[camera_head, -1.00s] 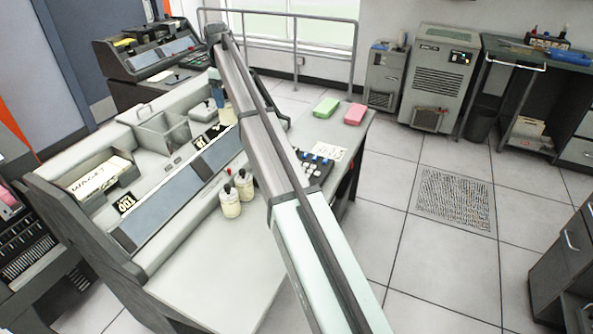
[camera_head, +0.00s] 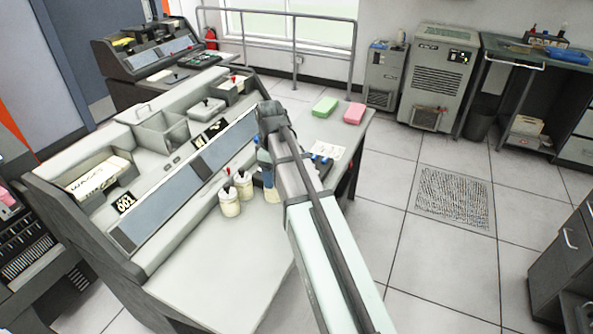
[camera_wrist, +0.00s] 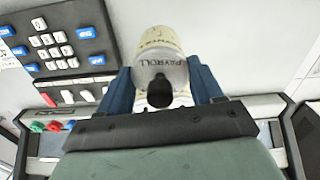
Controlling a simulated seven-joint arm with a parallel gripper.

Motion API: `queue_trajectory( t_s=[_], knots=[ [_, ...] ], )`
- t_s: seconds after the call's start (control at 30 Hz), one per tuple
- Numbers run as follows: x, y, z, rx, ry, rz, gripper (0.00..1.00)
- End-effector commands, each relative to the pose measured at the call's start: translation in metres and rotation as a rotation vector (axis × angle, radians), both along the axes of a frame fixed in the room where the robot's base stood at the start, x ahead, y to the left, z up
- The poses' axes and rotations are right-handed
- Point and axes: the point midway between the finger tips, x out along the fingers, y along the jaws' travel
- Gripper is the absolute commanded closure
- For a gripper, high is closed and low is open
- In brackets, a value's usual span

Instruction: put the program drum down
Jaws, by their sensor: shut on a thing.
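The program drum (camera_wrist: 163,62), a cream and clear cylinder marked PAYROLL with a black knob, sits between the blue fingers of my gripper (camera_wrist: 160,85) in the wrist view. My gripper is shut on it. In the head view my gripper (camera_head: 266,170) is over the desk (camera_head: 225,270), right of two similar drums. The held drum (camera_head: 271,192) shows only as a small pale patch there, partly hidden by my arm. I cannot tell whether its base touches the desk.
Two drums, a nearer (camera_head: 229,203) and a farther (camera_head: 244,186), stand close left of my gripper. A dark keypad (camera_wrist: 65,42) with blue and white keys is beside it. Green (camera_head: 325,106) and pink (camera_head: 354,114) blocks lie farther back. The front desk top is clear.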

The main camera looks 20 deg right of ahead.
Motion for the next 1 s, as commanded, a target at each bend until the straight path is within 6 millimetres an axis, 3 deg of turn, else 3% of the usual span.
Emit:
queue_trajectory(
  t_s=[0.27, 0.6, 1.0],
  knots=[
    [0.007, 0.0, -0.009, 0.0, 0.0, 0.07, 0.98],
    [0.007, 0.0, -0.055, 0.0, 0.001, 0.069, 0.98],
    [0.007, 0.0, -0.086, 0.0, 0.001, 0.068, 0.98]
  ],
)
